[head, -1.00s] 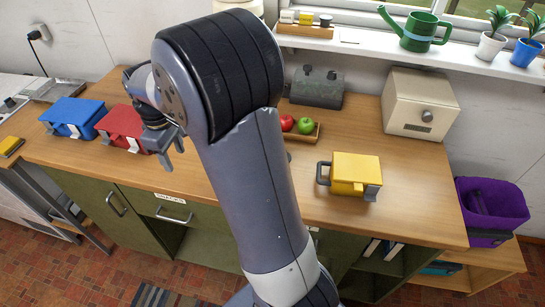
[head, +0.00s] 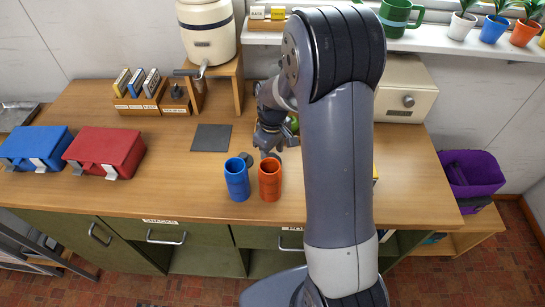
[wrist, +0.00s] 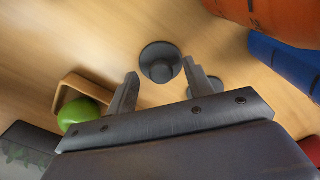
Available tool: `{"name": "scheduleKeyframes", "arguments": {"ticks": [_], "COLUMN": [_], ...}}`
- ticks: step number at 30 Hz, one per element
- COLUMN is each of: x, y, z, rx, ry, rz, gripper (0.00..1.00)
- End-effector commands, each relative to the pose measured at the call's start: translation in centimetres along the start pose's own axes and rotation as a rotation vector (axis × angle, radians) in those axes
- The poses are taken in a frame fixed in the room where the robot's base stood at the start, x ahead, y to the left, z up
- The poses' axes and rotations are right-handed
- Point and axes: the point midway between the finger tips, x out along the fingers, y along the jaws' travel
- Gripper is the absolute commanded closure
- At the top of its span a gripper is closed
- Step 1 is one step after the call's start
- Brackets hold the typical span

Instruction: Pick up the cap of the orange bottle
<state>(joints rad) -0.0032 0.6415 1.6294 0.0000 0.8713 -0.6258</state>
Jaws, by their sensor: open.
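The orange bottle (head: 269,181) stands open-topped near the counter's front, right of the blue bottle (head: 236,182). Both also show at the right of the wrist view, orange (wrist: 270,18) above blue (wrist: 285,62). A round dark cap with a raised knob (wrist: 160,62) lies on the counter on the orange bottle's side. A second dark cap (wrist: 207,86), nearer the blue bottle, is partly hidden by a finger; it shows behind the bottles in the head view (head: 245,159). My gripper (head: 268,147) is open and empty behind the orange bottle, its fingertips (wrist: 160,75) either side of the first cap's near edge.
A green apple (wrist: 78,115) in a wooden tray (wrist: 66,88) lies close to my gripper. A dark square mat (head: 211,138) lies left of it. Red (head: 105,150) and blue (head: 35,148) boxes stand farther left. Counter between red box and bottles is clear.

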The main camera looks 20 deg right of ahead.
Motion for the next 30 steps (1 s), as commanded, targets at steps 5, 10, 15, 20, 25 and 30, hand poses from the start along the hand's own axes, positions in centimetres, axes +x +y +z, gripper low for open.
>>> {"name": "scheduleKeyframes", "arguments": {"ticks": [5, 10, 15, 20, 25, 30], "x": [0.69, 0.67, 0.65, 0.64, 0.63, 0.63], "y": [0.01, 0.02, 0.02, 0.02, 0.02, 0.02], "z": [0.00, 0.00, 0.00, 0.00, 0.00, 0.00], "rx": [0.000, 0.000, 0.000, 0.000, 0.000, 0.000], "ry": [0.000, 0.001, 0.001, 0.001, 0.001, 0.001], "rz": [0.000, 0.001, 0.001, 0.000, 0.000, 0.001], "gripper": [0.50, 0.53, 0.67, 0.80, 0.94, 0.98]}}
